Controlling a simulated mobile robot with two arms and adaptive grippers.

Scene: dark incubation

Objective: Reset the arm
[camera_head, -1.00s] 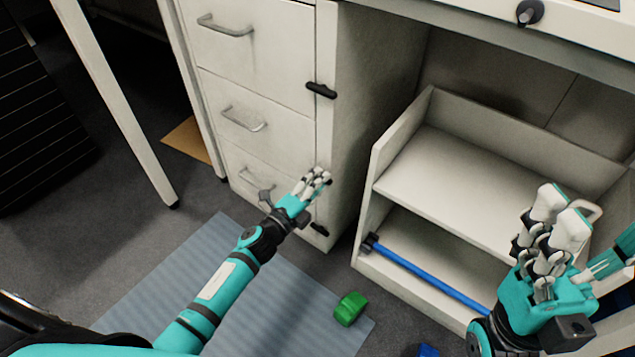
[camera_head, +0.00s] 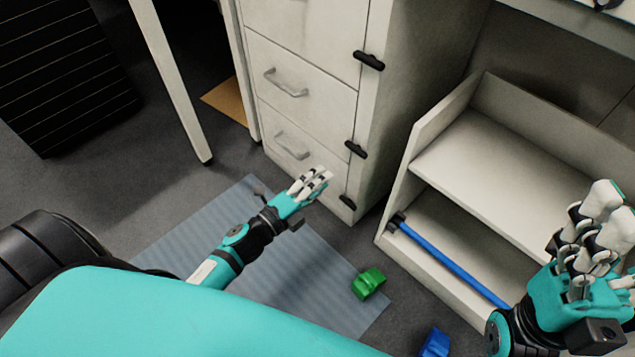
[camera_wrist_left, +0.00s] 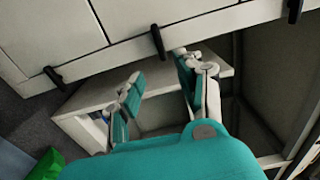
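My left arm comes in from the left in the head view, and its gripper (camera_head: 316,182) is in front of the lower drawers of the white cabinet (camera_head: 300,60). In the left wrist view its two fingers (camera_wrist_left: 160,88) are spread apart with nothing between them, so it is open and empty. My right gripper (camera_head: 610,212) is at the right edge of the head view, in front of the low shelf unit. Its white-tipped fingers point up, and no object shows in them. How far they are parted is not clear.
A white shelf unit (camera_head: 425,140) stands right of the cabinet, with a blue bar (camera_head: 450,262) at its lower level. A green object (camera_head: 368,283) lies by the blue-grey mat (camera_head: 340,310), and a blue object (camera_head: 434,343) lies nearby. A table leg (camera_head: 178,95) stands at left.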

